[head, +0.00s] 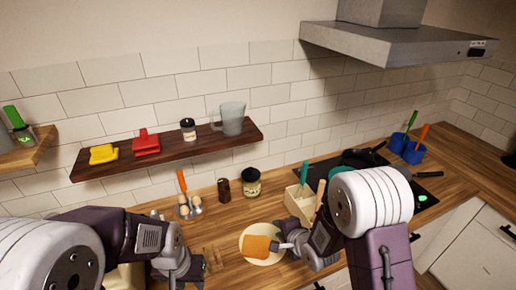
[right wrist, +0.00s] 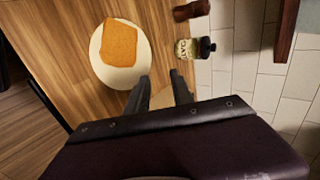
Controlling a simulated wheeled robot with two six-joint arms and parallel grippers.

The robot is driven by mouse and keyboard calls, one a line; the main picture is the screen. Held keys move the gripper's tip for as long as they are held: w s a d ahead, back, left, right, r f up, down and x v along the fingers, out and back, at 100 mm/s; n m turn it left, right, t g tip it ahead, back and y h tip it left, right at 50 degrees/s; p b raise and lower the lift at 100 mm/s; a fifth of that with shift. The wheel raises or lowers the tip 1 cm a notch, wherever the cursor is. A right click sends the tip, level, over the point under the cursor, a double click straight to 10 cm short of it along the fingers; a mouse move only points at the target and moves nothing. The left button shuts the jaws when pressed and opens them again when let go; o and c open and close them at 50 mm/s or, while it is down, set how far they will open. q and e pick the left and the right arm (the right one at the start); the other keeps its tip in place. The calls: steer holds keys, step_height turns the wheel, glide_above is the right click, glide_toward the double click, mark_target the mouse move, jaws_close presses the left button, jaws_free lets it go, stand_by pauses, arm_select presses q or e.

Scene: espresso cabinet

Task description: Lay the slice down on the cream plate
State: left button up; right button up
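The golden-brown slice (head: 257,245) lies on the cream plate (head: 247,232) on the wooden counter. In the right wrist view the slice (right wrist: 119,43) rests over the upper part of the plate (right wrist: 113,77), with the plate's rim showing around it. My right gripper (head: 287,243) is just right of the slice in the head view. In the right wrist view its two fingers (right wrist: 160,92) are apart with nothing between them, and the slice is clear of them. My left gripper (head: 204,264) is left of the plate, low over the counter; its fingers are too unclear to judge.
Behind the plate stand a dark brown shaker (head: 224,190), a labelled jar (head: 252,183) and an egg holder (head: 187,208). A cream utensil box (head: 298,203) stands right of these, close to my right arm. A dark wooden shelf (head: 170,150) hangs above the counter.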

steer(key=d+t+h+b, duration=0.1)
steer(key=d+h+b, duration=0.2)
steer(key=d+b, duration=0.6)
steer(key=s+d+f+n+g, duration=0.1)
steer(key=s+f+n+g, duration=0.2)
steer(key=s+n, duration=0.3)
steer(key=s+d+f+n+g+b, duration=0.1)
steer(key=s+f+n+g, duration=0.3)
steer(key=s, duration=0.9)
steer(key=n+g, duration=0.2)
steer(key=n, duration=0.1)
steer(key=shift+s+d+f+h, duration=0.15)
steer(key=shift+f+h, duration=0.15)
steer(key=shift+h, duration=0.1)
